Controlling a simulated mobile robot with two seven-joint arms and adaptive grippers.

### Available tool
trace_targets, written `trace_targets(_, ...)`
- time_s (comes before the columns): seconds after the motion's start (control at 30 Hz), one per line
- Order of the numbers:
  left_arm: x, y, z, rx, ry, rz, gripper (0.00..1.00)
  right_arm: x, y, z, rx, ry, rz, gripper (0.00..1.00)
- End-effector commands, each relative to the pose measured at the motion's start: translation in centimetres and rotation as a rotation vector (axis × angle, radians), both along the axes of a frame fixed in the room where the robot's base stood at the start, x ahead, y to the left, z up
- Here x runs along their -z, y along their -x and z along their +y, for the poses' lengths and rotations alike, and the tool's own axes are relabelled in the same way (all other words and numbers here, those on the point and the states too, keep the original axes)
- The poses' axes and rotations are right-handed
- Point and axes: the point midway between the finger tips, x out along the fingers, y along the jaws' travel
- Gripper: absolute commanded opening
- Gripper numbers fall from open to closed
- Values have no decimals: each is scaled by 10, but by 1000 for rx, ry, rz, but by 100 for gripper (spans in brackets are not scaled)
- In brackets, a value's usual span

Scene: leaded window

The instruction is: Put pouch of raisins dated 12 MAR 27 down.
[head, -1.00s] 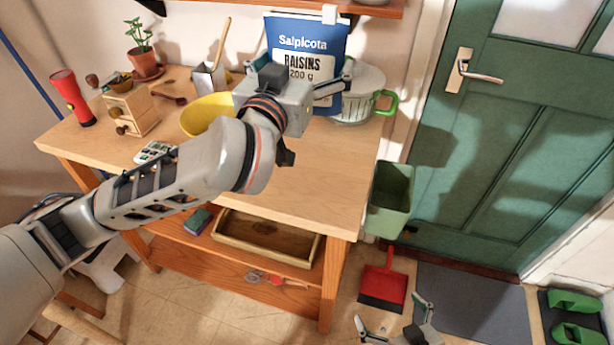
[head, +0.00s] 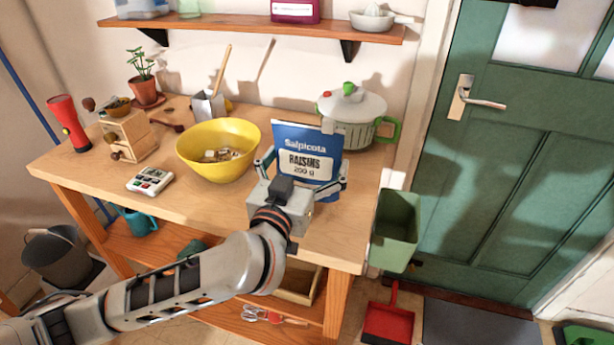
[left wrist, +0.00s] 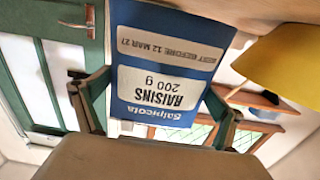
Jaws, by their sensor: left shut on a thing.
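The blue pouch of raisins (head: 303,140) is upright over the right part of the wooden worktop (head: 345,215), in front of the white lidded pot. My left gripper (head: 304,176) is shut on it, one finger at each side. Its lower edge is hidden behind the gripper, so I cannot tell whether it touches the worktop. In the left wrist view the pouch (left wrist: 165,75) appears upside down between the fingers (left wrist: 158,108), with "BEST BEFORE 12 MAR 27" legible. My right gripper is out of view.
A yellow bowl (head: 200,135) stands close left of the pouch, the white pot (head: 352,105) with green handles behind it. A timer (head: 150,180) and wooden grinder (head: 125,135) are further left. A green bin (head: 395,230) hangs beside the worktop's right end.

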Motion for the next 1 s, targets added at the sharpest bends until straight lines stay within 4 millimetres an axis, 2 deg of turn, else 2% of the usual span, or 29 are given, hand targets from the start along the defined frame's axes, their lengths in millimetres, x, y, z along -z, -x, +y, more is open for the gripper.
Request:
trace_targets(0.2,36,0,0,-1,-1,4,66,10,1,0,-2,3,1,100)
trace_targets(0.6,38,0,0,0,-1,0,66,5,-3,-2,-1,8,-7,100)
trace_targets(0.63,39,0,0,0,-1,2,100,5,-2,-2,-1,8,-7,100)
trace_targets(1.0,38,3,1,1,-1,3,100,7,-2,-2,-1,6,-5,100)
